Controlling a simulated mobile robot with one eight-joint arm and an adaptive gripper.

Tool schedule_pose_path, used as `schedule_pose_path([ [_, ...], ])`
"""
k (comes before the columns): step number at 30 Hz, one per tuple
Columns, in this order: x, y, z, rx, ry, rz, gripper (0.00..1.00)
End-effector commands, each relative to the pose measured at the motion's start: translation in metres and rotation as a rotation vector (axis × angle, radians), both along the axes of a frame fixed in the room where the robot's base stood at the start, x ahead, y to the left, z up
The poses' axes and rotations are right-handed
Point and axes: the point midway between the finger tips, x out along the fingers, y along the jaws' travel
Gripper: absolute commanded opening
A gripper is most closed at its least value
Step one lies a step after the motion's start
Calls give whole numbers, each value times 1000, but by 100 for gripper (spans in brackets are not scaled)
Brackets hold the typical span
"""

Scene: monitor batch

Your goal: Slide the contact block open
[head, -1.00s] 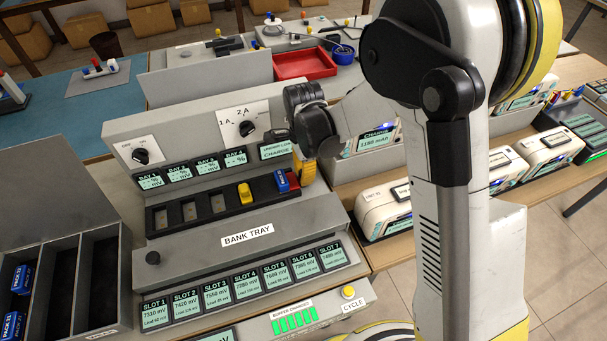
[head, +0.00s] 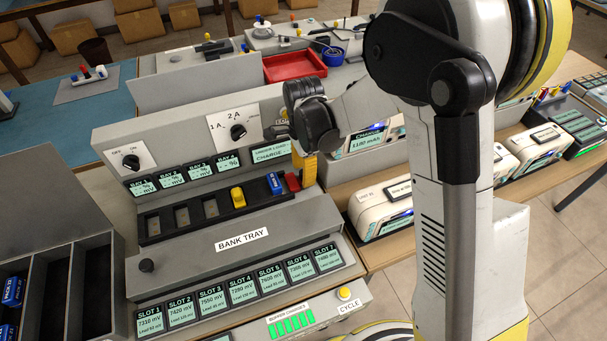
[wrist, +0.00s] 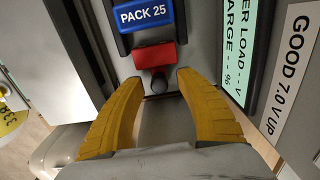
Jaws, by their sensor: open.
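A red block (wrist: 156,56) with a dark round knob (wrist: 159,83) sits beside the blue pack marked PACK 25 (wrist: 146,15) in the wrist view. I take this red block to be the contact block; it also shows in the head view (head: 292,181) at the right end of the dark bay strip. My gripper (wrist: 160,82) is open, its yellow fingertips on either side of the knob, with space between each finger and the knob. In the head view, my gripper (head: 305,172) is just right of the red block, and its fingers partly overlap each other.
A yellow block (head: 238,197) stands in the strip left of the blue pack, with empty bays farther left. The display panel (head: 271,152) rises behind the strip. White devices (head: 382,208) stand to the right. A divided grey bin (head: 62,295) is at the left.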

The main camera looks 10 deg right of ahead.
Motion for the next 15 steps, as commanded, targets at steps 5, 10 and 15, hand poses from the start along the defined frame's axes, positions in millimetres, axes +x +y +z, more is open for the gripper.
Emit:
schedule_pose_path([
  [5,-1,0,38,0,0,0,42],
  [10,0,0,76,0,0,0,42],
  [15,0,0,99,0,0,0,42],
])
